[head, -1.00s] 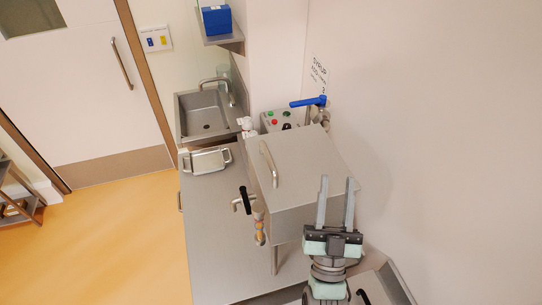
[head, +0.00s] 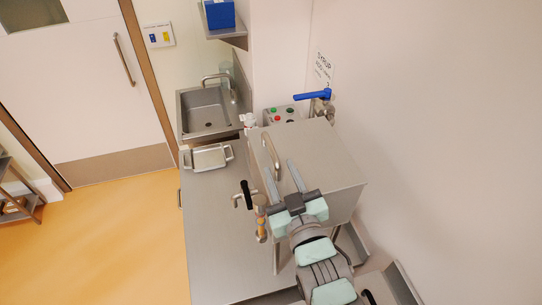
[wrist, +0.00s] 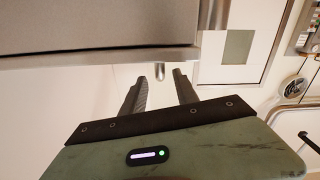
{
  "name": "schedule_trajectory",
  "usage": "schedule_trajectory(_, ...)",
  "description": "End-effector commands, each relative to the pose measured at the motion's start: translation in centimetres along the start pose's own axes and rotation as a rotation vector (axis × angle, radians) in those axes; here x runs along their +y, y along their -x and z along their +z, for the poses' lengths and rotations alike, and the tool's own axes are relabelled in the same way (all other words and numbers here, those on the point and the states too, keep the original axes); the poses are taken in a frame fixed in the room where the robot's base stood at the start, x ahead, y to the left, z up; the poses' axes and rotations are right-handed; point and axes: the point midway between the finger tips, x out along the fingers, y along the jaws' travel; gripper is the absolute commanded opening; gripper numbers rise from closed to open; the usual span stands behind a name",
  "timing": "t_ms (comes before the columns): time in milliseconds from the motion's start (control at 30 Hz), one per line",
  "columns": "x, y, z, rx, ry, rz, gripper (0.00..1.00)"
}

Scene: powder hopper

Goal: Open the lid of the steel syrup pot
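The steel syrup pot (head: 318,205) is a box-like steel vessel on the counter, with a flat lid (head: 315,155) that lies closed. A curved bar handle (head: 270,150) stands on the lid's left side. My gripper (head: 282,168) is open and empty, its fingers pointing toward the handle, the left fingertip close to the handle's near end in the head view. Contact cannot be told. In the wrist view my gripper (wrist: 157,80) shows both fingers apart, with a steel edge above them and a small rounded metal end near the tips.
A tap with a black lever (head: 246,195) sticks out at the pot's front left. A blue-handled valve (head: 313,95) and a button box (head: 284,113) stand behind it. A lidded tray (head: 207,157) and a sink (head: 205,112) are at the left. The counter's front left is clear.

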Motion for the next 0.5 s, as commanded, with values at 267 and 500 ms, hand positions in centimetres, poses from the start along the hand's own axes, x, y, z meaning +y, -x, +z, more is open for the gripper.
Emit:
schedule_trajectory(267,-0.1,-4.7,-0.3,0.001,-0.005,-0.003,0.36)
schedule_trajectory(500,0.0,-7.5,-0.2,0.001,-0.003,0.0,0.36)
